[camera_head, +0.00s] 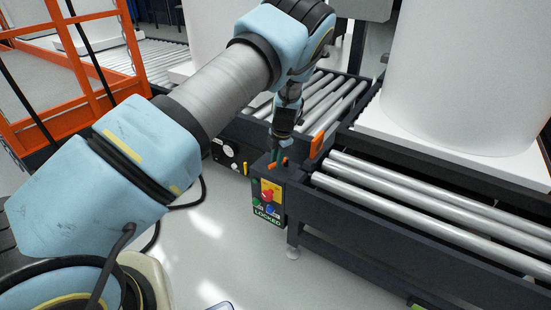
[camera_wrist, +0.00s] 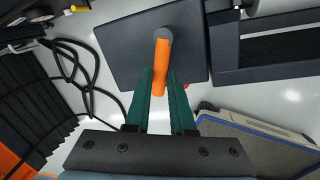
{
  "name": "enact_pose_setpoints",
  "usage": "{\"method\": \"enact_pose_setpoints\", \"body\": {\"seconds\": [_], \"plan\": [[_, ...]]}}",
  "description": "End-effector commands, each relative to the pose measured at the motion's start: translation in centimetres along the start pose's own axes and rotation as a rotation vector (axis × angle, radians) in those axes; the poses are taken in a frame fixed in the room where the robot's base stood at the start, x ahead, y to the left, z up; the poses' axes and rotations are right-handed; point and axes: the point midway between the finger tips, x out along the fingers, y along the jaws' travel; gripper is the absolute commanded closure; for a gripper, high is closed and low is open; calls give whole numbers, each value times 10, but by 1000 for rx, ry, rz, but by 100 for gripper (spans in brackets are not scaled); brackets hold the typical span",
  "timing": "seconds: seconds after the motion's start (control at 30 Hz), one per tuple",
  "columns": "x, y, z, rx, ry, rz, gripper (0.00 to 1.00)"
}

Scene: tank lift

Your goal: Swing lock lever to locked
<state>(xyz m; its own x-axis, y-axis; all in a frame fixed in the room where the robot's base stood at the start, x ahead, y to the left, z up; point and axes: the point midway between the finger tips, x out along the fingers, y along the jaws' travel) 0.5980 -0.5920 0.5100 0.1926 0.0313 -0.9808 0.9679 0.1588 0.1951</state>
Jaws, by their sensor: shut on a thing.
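The lock lever (camera_wrist: 161,60) is an orange bar on a round grey pivot at the top of the dark control box (camera_wrist: 135,45) in the wrist view. My gripper (camera_wrist: 160,76) has its two green fingers on either side of the lever and is shut on it. In the head view my gripper (camera_head: 279,153) reaches down to the box top, and only small orange bits of the lever (camera_head: 285,163) show beside it. The box front carries a red knob on a yellow plate (camera_head: 268,192) and a green LOCKED sign (camera_head: 267,215).
Roller conveyors (camera_head: 430,205) run to the right and behind the box. A large white tank (camera_head: 470,75) stands on a white pallet at the right. An orange guard frame (camera_head: 70,75) is at the left. Black cables (camera_wrist: 80,75) lie on the floor.

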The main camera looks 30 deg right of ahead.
Motion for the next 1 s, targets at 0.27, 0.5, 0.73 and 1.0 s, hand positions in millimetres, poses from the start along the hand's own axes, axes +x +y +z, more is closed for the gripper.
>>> {"method": "enact_pose_setpoints", "body": {"seconds": [0.27,0.5,0.73,1.0], "plan": [[0,-3,2,-30,3,0,100],[0,-3,2,-30,3,0,100],[0,-2,1,-29,4,0,60],[0,-2,1,-29,5,0,48]]}}
